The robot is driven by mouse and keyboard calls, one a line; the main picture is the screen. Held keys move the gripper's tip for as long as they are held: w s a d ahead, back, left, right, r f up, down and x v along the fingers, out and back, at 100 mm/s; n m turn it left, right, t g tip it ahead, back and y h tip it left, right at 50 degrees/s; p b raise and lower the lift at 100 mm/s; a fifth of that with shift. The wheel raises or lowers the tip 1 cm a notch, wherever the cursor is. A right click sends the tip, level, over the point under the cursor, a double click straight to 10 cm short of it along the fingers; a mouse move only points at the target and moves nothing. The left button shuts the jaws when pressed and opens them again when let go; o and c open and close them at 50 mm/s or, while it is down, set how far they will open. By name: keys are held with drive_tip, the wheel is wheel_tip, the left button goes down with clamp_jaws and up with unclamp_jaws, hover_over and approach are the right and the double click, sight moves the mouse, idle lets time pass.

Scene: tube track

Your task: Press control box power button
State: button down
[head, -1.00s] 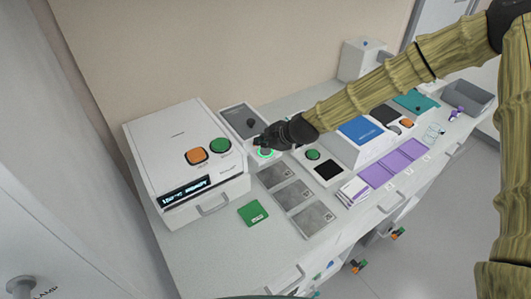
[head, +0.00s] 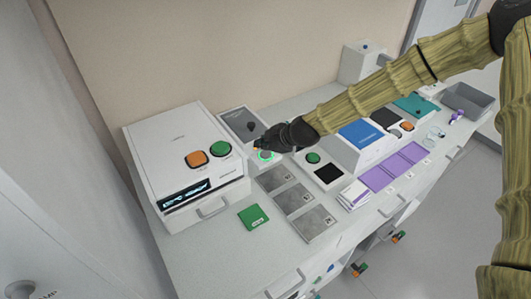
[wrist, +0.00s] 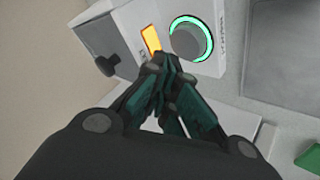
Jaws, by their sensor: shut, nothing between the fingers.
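The control box (head: 238,122) is a small box with a grey top and a black knob, right of the large white machine. Its front carries a round grey button with a glowing green ring (head: 265,156), partly behind my gripper. In the wrist view the ringed button (wrist: 188,40) is clear, with a lit amber patch (wrist: 151,40) to its left and the black knob (wrist: 107,65) further left. My gripper (head: 262,146) is shut and empty. In the wrist view its fingertips (wrist: 163,60) are just below the button and patch; I cannot tell whether they touch the box.
The white machine (head: 170,140) has an orange and a green button and a lit display. Grey plates (head: 294,198) and a green card (head: 253,217) lie in front. A unit with a green button (head: 313,158) stands close on the right.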

drive_tip(key=shift+w+d+f, duration=0.1)
drive_tip(key=shift+w+f, duration=0.05)
drive_tip(key=shift+w, duration=0.05)
drive_tip(key=shift+s, duration=0.15)
drive_tip(key=shift+f+b, duration=0.35)
drive_tip(key=shift+b, duration=0.1)
drive_tip(key=shift+f+b, duration=0.5)
drive_tip(key=shift+f, duration=0.05)
idle(1.0)
drive_tip(key=shift+r, duration=0.2)
drive_tip(key=shift+r+p, duration=0.45)
drive_tip(key=shift+r, duration=0.35)
drive_tip(key=shift+r, duration=0.1)
